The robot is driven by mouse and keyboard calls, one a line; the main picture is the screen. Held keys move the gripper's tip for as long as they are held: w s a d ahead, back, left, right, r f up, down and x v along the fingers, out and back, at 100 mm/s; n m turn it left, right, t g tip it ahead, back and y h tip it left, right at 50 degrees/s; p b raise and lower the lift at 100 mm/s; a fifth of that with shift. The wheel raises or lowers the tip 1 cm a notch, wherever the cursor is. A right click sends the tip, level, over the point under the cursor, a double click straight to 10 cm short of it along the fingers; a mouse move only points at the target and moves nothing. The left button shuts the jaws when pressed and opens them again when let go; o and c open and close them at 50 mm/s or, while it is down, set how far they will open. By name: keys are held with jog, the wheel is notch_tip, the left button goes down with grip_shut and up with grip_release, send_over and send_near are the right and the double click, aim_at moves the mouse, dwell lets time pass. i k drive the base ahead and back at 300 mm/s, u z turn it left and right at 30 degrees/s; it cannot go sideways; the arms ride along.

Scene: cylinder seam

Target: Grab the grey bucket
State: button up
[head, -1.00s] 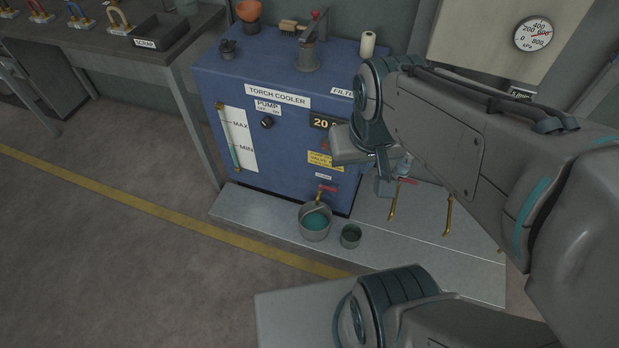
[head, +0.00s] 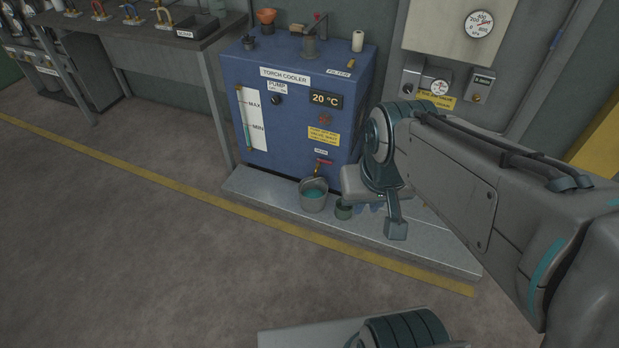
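The grey bucket (head: 314,204) stands on the pale plinth in front of the blue torch cooler (head: 290,130), under the cooler's red-handled drain tap (head: 323,162). Teal liquid shows inside it. My gripper (head: 396,230) points down to the right of the bucket, clearly apart from it in the picture. Only one side of the gripper shows clearly, so I cannot tell whether its fingers are open. I see nothing held in it.
A smaller dark green container (head: 343,210) stands just right of the bucket, between it and my gripper. The plinth (head: 270,192) is clear left of the bucket. A workbench (head: 150,40) stands at the back left. The floor in front, with its yellow line, is open.

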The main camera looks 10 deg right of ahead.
aim_at(312, 192)
jog(key=u, duration=0.5)
jog(key=i, duration=0.55)
jog(key=u, duration=0.5)
jog(key=i, duration=0.95)
jog(key=z, duration=0.75)
jog(key=i, duration=0.7)
jog(key=z, duration=0.7)
